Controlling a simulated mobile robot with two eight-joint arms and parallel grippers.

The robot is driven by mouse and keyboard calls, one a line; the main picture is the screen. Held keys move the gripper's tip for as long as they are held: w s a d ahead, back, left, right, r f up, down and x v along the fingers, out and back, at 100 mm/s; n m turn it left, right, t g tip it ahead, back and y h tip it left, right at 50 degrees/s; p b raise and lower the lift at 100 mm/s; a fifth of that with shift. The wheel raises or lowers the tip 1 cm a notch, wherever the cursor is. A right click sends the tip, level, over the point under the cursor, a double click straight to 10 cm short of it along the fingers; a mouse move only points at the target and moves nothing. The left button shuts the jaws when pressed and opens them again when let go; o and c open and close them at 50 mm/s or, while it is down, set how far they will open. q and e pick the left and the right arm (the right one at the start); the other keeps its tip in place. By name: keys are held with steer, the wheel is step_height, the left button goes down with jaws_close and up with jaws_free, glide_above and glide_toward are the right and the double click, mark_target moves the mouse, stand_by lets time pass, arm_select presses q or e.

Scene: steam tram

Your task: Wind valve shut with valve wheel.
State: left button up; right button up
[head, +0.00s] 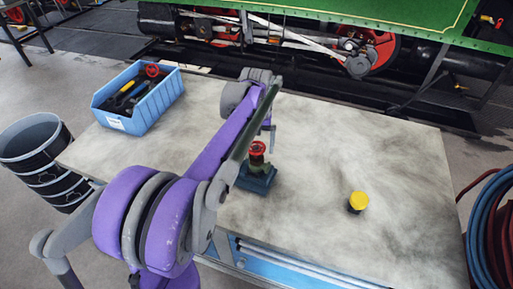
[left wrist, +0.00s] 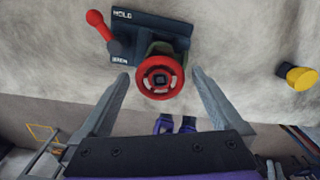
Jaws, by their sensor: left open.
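The red valve wheel (head: 257,148) sits upright on top of a small green valve on a dark blue base (head: 262,184) on the worktop. In the left wrist view the wheel (left wrist: 144,82) is seen from above, with the dark base plate (left wrist: 178,28) and its white lettering behind it. A red-knobbed lever (left wrist: 103,25) stands at the plate's left. My left gripper (left wrist: 160,73) is open, with one finger on each side of the wheel in this view and gaps between. I cannot tell its height above the wheel. My right gripper is not in view.
A blue bin (head: 150,118) of tools stands at the worktop's back left. A yellow-topped piece (head: 358,201) stands to the right of the valve. The worktop (head: 400,150) is otherwise clear there. A dark bucket (head: 38,150) and coiled hoses (head: 490,230) flank the table.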

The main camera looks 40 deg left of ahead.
arm_select(q)
steer(key=shift+r+p, duration=1.2)
steer(key=shift+r, duration=1.4)
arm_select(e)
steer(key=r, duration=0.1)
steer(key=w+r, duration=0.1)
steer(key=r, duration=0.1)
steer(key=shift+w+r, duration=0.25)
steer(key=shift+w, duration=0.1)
arm_select(q)
steer(key=shift+f, duration=0.1)
